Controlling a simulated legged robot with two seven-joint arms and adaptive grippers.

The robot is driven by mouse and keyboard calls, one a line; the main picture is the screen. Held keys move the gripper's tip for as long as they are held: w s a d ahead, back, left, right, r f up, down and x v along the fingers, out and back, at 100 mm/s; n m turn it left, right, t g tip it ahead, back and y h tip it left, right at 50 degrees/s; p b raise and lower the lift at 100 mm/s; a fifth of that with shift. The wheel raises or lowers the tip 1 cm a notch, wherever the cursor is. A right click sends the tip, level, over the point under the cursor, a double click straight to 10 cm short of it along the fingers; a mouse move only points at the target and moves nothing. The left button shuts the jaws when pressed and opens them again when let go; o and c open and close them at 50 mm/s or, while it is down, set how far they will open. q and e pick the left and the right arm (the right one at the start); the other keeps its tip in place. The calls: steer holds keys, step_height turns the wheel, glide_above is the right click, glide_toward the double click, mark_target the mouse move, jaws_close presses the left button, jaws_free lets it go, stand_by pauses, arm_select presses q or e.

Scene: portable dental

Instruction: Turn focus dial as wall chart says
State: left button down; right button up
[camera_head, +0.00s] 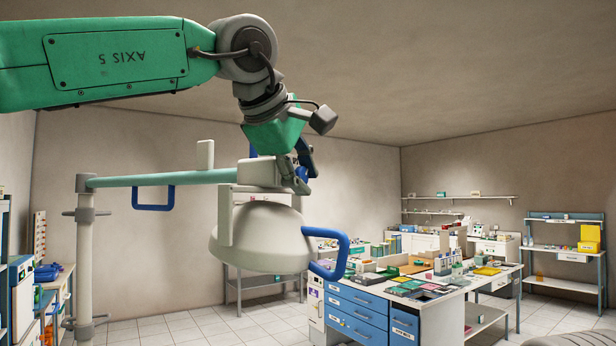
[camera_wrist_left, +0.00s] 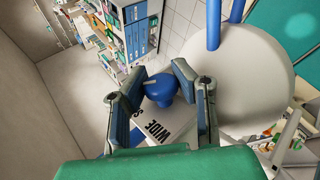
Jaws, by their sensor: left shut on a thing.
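The white dome-shaped lamp head (camera_head: 262,235) hangs from a green-grey arm in the head view. It has blue handles (camera_head: 340,250). My left gripper (camera_head: 303,172) is at the top right of the lamp's mount. In the left wrist view my left gripper (camera_wrist_left: 161,84) has its two fingers on either side of the blue focus dial (camera_wrist_left: 160,90) and is shut on it. A pale plate (camera_wrist_left: 152,122) under the dial carries the word WIDE; another label is partly hidden by a finger. I see no readable wall chart. My right gripper is not in view.
The lamp's post (camera_head: 85,250) and horizontal arm (camera_head: 160,179) stand at left, close to my left arm. A bench with blue drawers (camera_head: 357,312) is at centre right, covered with small items. A shelf rack (camera_head: 565,250) stands at the far right. Tiled floor is clear between.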

arm_select(q)
steer(key=shift+w+f, duration=0.1)
steer(key=shift+f, duration=0.25)
steer(key=c, duration=1.2)
jaws_free()
steer(key=shift+a, duration=0.1)
steer(key=shift+w+a, duration=0.15)
steer(key=shift+w, duration=0.1)
steer(key=shift+s+a+r, duration=0.1)
steer(key=shift+s+r, duration=0.1)
steer(key=shift+r, duration=0.1)
steer(key=v, duration=1.1)
steer(key=shift+a, duration=0.2)
steer(key=shift+d, duration=0.15)
